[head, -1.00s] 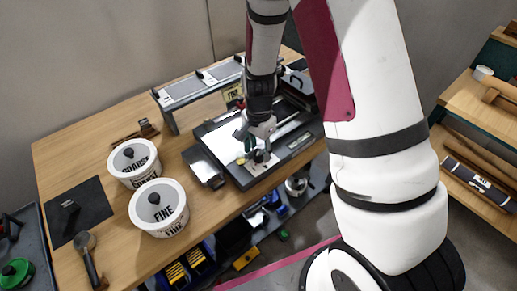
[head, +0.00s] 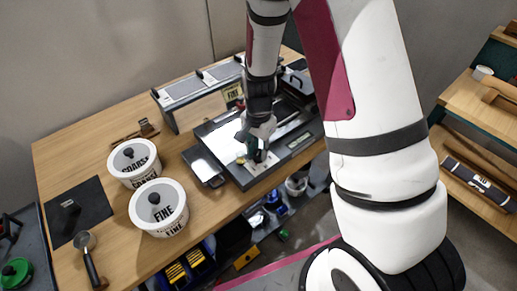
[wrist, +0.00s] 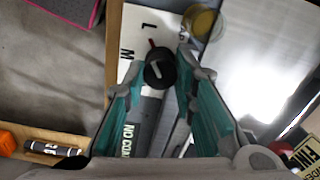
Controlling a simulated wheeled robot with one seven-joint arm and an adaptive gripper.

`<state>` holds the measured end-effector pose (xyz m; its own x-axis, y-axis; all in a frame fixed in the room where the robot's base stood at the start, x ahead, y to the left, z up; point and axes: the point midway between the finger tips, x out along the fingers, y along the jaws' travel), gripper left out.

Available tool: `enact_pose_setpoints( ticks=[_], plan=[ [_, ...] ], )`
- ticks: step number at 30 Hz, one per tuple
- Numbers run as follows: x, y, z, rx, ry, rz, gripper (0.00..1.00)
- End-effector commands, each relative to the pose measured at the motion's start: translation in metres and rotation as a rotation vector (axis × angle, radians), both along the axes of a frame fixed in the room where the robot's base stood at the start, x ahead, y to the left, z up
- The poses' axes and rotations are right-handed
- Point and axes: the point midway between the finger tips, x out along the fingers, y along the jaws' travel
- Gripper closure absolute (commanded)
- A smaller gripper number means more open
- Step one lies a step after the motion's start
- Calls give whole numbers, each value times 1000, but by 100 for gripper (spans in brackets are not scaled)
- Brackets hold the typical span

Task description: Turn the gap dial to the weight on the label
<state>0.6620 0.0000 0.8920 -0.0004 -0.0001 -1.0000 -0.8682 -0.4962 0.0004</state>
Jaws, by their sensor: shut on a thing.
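The gap dial is a small black knob with a white pointer line (wrist: 160,72), set on a pale plate (wrist: 133,30) of the machine. Letters L and M show on the plate beside it; other marks are hidden. A short red mark sits by the knob. My gripper (wrist: 160,68) has its teal fingers on either side of the knob and is shut on it. In the head view my gripper (head: 257,152) is at the machine's near corner and mostly covers the dial.
Tubs marked COARSE (head: 134,163) and FINE (head: 159,208) stand on the wooden table (head: 75,150) to the left. A metal tray (head: 204,167) sits beside the machine (head: 240,180). A shelf (head: 480,110) at right holds a dark labelled roll (head: 480,184).

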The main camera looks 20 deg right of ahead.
Motion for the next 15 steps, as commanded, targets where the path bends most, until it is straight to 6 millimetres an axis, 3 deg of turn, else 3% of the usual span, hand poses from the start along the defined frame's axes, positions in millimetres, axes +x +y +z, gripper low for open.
enact_pose_setpoints(
  ticks=[15],
  plan=[
    [0,0,0,1,-1,434,100]
  ],
)
